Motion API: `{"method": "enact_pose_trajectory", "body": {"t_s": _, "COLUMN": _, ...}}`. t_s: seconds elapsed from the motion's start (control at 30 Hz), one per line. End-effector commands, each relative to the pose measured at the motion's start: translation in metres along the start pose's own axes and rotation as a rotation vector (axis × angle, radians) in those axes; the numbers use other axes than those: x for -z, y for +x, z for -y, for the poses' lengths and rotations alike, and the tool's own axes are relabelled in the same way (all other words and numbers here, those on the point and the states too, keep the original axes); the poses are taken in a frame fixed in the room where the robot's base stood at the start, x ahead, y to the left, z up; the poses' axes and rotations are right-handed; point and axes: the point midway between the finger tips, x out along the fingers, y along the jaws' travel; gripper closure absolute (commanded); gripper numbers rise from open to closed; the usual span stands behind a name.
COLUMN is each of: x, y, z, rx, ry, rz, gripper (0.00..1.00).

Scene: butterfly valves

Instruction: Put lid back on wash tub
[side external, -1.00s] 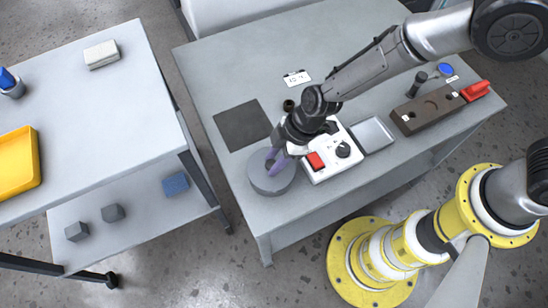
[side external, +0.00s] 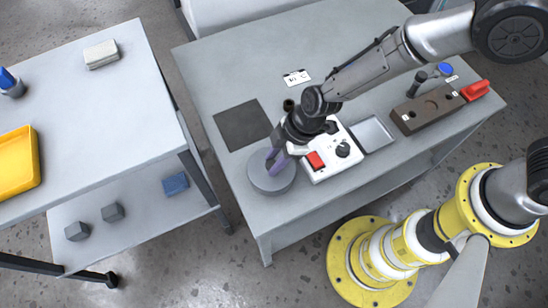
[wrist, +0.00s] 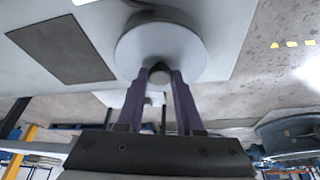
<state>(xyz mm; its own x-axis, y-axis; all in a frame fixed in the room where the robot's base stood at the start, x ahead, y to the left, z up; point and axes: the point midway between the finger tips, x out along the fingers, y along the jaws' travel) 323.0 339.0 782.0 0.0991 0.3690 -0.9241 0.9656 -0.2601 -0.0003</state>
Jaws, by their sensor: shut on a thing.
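The wash tub is a round grey vessel (side external: 271,188) near the front left corner of the table in the side view. Its flat grey lid (side external: 258,174) is over it. In the wrist view, the lid (wrist: 160,40) is a pale disc with a dark knob (wrist: 160,73). A darker curved edge, perhaps the tub (wrist: 150,14), shows past the disc's far side. My gripper (side external: 277,161) has its purple fingers on either side of the knob, shut on it. I cannot tell whether the lid rests fully on the rim or is slightly raised.
A dark square mat (side external: 243,125) lies behind the tub. A white control box (side external: 331,153) with a red switch stands close to its right, under my arm. A metal tray (side external: 374,134) and a brown block (side external: 427,109) lie farther right. A separate table (side external: 90,110) stands left across a gap.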

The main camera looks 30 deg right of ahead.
Motion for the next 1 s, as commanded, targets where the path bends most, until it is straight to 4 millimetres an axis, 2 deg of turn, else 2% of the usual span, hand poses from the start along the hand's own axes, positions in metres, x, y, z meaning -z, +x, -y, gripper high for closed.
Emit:
{"method": "enact_pose_trajectory", "body": {"t_s": 0.93, "x": -0.0006, "y": 0.0022, "z": -0.0002, "rx": -0.001, "ry": -0.001, "rz": -0.001, "gripper": 1.00}}
{"method": "enact_pose_trajectory", "body": {"t_s": 0.97, "x": -0.0006, "y": 0.0022, "z": -0.0002, "rx": -0.001, "ry": -0.001, "rz": -0.001, "gripper": 0.59}}
{"method": "enact_pose_trajectory", "body": {"t_s": 1.0, "x": -0.0006, "y": 0.0022, "z": -0.0002, "rx": 0.000, "ry": -0.001, "rz": -0.001, "gripper": 0.52}}
